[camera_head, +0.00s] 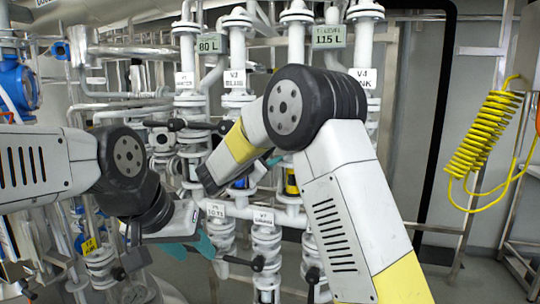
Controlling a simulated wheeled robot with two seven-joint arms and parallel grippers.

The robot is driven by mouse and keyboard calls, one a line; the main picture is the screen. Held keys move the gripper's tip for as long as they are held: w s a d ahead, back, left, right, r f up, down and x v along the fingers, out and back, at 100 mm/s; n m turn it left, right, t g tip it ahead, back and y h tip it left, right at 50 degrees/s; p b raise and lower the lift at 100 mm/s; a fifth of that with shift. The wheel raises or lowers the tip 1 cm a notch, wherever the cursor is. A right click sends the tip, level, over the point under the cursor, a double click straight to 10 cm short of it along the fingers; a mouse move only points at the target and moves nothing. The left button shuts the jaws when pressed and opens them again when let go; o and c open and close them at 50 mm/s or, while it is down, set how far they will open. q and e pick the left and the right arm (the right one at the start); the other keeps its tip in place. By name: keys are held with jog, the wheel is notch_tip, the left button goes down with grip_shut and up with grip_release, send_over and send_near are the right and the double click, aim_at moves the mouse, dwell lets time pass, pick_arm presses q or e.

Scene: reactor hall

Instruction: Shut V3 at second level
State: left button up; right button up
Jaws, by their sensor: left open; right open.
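A row of labelled vertical valve lines stands ahead. The upper labels read V1 (185,80), apparently V2 (234,79), and V4 (362,77). No V3 label is visible; the line between V2 and V4 (297,35) passes behind my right arm's elbow, which hides its upper valve. My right gripper (268,164) is in front of the valve bank, just left of that line; its teal fingertips are partly hidden. My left gripper (202,242) is lower left, in front of the lower pipes, with teal fingers showing. Both are open; I see nothing held. Contact with a handle cannot be told.
Lower valves carry labels (215,210) and (263,217), with a black lever (240,262) below. A black lever (188,125) sits at V1. Tanks signs hang above (328,36). A yellow coiled hose (484,135) hangs at right. A blue instrument (18,82) is at left.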

grip_shut()
dwell(1.4)
